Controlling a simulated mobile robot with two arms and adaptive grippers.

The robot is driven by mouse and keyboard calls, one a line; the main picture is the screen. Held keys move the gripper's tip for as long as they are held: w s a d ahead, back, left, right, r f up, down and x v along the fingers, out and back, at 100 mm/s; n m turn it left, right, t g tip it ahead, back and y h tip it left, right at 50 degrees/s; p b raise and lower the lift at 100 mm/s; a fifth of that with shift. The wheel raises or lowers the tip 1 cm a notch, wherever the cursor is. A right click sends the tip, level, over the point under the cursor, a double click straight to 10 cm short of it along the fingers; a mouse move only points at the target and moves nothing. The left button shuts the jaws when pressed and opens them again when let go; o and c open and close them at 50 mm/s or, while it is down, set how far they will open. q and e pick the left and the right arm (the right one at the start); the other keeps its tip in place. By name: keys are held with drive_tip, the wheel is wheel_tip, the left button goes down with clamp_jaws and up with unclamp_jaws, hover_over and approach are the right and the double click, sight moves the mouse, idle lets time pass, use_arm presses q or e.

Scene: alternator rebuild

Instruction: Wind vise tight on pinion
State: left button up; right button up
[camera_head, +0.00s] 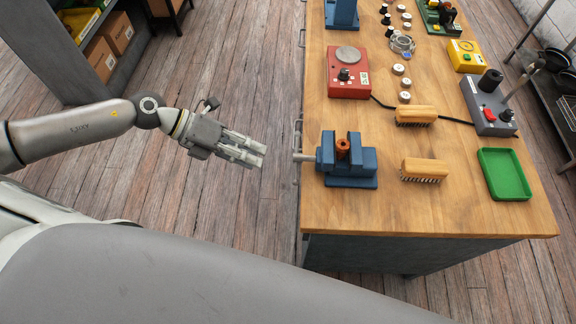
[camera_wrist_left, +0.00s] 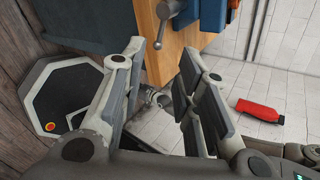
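The blue vise (camera_head: 347,178) stands at the left edge of the wooden bench. The copper-orange pinion (camera_head: 343,150) sits upright between its jaws; I cannot tell how firmly. The vise's grey screw and handle (camera_head: 305,157) stick out past the bench edge to the left. My left gripper (camera_head: 260,155) is over the floor, left of the handle and apart from it, fingers pointing at it. In the left wrist view the fingers (camera_wrist_left: 162,58) are spread with nothing between them. The handle (camera_wrist_left: 168,10) and vise (camera_wrist_left: 210,14) show beyond the fingertips. My right gripper is not in view.
Two wooden brushes (camera_head: 424,169) (camera_head: 415,115) lie right of the vise. A green tray (camera_head: 503,174), a red device (camera_head: 348,75) and a grey device with a red switch (camera_head: 489,105) are also on the bench. A red object (camera_wrist_left: 259,110) lies on the floor.

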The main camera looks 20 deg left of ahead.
sight(298, 158)
use_arm(q)
drive_tip(key=p+x, duration=0.3)
drive_tip(key=x, duration=0.7)
drive_tip(key=shift+d, duration=0.2)
clamp_jaws()
